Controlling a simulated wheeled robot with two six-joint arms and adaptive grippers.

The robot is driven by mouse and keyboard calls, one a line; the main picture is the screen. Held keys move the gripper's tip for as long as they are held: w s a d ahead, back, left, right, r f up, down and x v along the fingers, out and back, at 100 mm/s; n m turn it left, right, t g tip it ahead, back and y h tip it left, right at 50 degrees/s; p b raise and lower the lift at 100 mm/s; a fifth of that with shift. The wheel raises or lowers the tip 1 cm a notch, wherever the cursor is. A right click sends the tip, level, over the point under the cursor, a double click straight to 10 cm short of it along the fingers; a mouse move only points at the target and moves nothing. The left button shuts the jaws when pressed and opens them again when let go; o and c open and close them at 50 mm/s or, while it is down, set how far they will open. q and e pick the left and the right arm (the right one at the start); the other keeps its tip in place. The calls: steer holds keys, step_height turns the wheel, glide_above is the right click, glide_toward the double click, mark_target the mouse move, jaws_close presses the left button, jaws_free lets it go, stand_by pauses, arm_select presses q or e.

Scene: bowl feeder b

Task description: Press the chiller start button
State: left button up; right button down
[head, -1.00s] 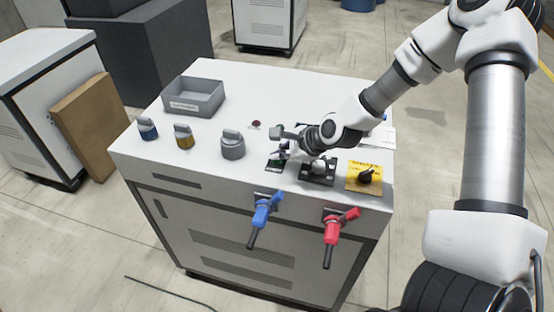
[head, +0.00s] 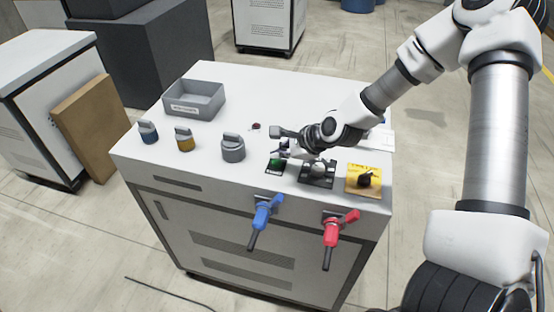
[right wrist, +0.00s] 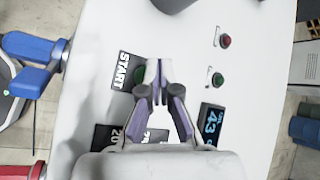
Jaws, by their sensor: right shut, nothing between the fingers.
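The green button (head: 276,161) sits on a small black plate near the front edge of the white cabinet top. In the right wrist view the plate (right wrist: 121,71) reads START, and the green button (right wrist: 141,91) is partly hidden by a finger. My right gripper (head: 279,147) is shut and empty, just behind and above the button in the head view. In the right wrist view its fingertips (right wrist: 158,76) meet beside the button; a gap to it appears, but its height is unclear. My left gripper is not in view.
A black-plated knob (head: 318,170) and a yellow-plated black switch (head: 365,179) stand to the right. Grey (head: 233,149), yellow and blue knobs stand left, with a grey bin behind. Blue (head: 264,213) and red (head: 338,226) handles project in front. A display (right wrist: 211,120) shows 43.

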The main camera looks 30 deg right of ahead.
mark_target(279, 163)
step_height(279, 163, up, 5)
steer(key=p, duration=0.4)
stand_by(0.5)
steer(key=shift+f, duration=0.1)
stand_by(0.4)
